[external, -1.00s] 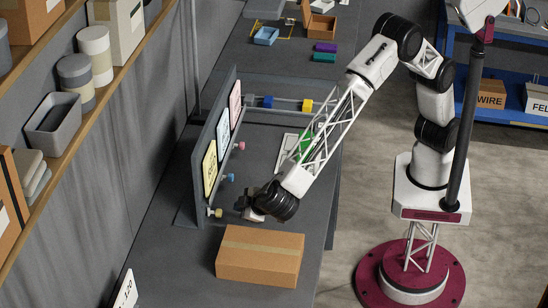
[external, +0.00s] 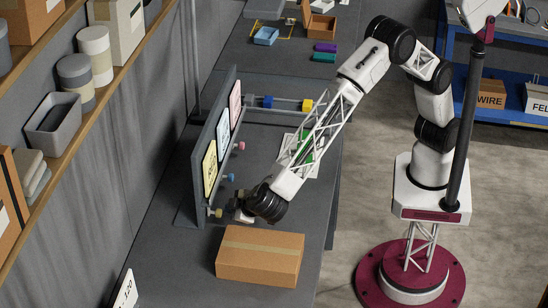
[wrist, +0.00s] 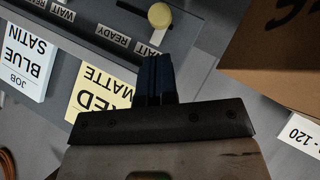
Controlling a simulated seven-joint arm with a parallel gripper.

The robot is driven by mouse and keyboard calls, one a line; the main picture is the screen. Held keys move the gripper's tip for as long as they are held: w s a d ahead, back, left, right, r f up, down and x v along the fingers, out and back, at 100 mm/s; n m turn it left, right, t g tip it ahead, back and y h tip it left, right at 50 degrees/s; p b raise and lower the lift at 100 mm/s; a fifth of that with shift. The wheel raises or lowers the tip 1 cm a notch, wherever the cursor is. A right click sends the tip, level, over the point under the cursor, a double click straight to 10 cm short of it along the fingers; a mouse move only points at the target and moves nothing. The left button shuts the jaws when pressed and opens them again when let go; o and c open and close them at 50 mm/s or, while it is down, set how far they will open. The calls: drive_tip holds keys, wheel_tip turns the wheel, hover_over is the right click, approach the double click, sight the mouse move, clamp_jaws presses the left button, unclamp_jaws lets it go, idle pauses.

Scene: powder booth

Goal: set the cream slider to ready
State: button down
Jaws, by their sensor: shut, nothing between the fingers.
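The cream slider (wrist: 160,15) is a round knob on the grey panel, at the end of its dark slot beside a WAIT label (wrist: 156,38). A READY label (wrist: 115,35) is to the left, towards the slot's other end. In the external view the cream knob (external: 216,212) is the lowest and nearest on the panel, below the yellow card. My gripper (wrist: 156,60) is shut and empty, with its tips a little short of the knob in the wrist view. In the external view my gripper (external: 239,209) is just right of the knob; contact cannot be told.
The panel (external: 228,95) also carries a blue knob (external: 230,177) and a pink knob (external: 241,146). A yellow RED MATTE card (wrist: 98,92) and a BLUE SATIN card (wrist: 28,62) hang there. A cardboard box (external: 260,258) stands close to my gripper on the near side.

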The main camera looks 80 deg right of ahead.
sight(216, 211)
drive_tip(key=shift+x, duration=2.6)
drive_tip(key=shift+d, duration=3.9)
drive_tip(key=shift+s, duration=0.1)
drive_tip(key=v, duration=1)
drive_tip(key=shift+r, duration=0.1)
